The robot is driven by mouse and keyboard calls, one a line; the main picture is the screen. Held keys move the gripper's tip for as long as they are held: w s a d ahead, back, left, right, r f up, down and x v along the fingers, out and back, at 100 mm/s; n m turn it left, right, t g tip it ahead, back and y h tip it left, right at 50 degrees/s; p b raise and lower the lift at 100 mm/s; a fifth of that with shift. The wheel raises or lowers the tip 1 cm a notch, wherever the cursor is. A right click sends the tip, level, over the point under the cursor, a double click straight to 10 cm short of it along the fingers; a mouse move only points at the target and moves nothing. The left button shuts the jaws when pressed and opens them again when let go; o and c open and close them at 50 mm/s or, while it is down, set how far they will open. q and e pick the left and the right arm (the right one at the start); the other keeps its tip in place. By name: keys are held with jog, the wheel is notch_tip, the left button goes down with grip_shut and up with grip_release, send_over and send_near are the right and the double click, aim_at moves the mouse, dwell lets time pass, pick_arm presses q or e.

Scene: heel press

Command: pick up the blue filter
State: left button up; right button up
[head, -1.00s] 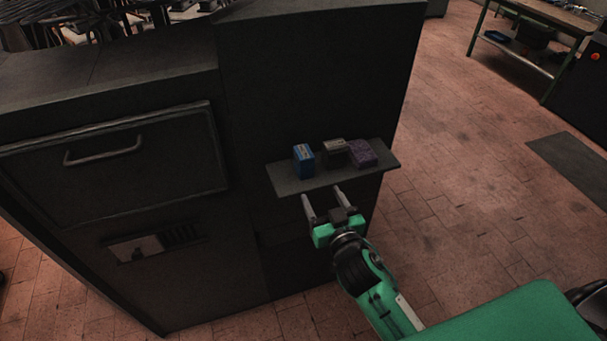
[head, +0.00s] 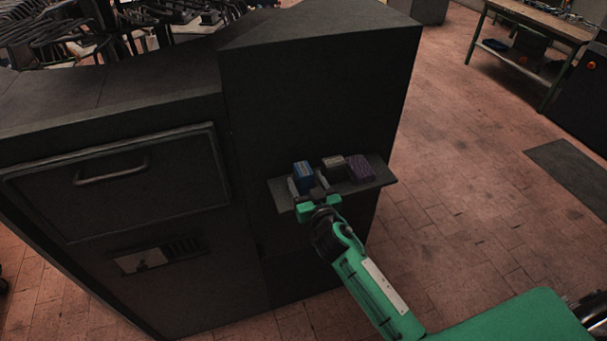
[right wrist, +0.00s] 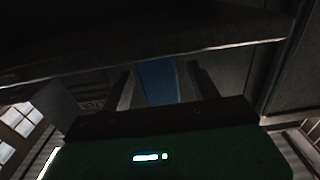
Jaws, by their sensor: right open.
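The blue filter (head: 304,175) is a small upright box near the left end of a narrow grey shelf (head: 282,193) on the dark machine's side. In the right wrist view the blue filter (right wrist: 159,82) shows between the two fingers. My right gripper (head: 307,185) is open at the shelf's front edge, with a finger on either side of the blue filter. I cannot tell whether the fingers touch it. The gripper hides the filter's lower part in the head view. My left gripper is not in view.
A grey-brown box (head: 333,162) and a purple box (head: 359,168) stand on the shelf to the right of the blue filter. The dark machine (head: 310,90) rises behind the shelf. Tiled floor (head: 460,190) is open to the right.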

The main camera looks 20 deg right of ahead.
jog(key=shift+w, duration=1.35)
jog(key=shift+c, duration=0.2)
jog(key=c, duration=1)
jog(key=shift+c, duration=0.2)
jog(key=shift+r, duration=0.15)
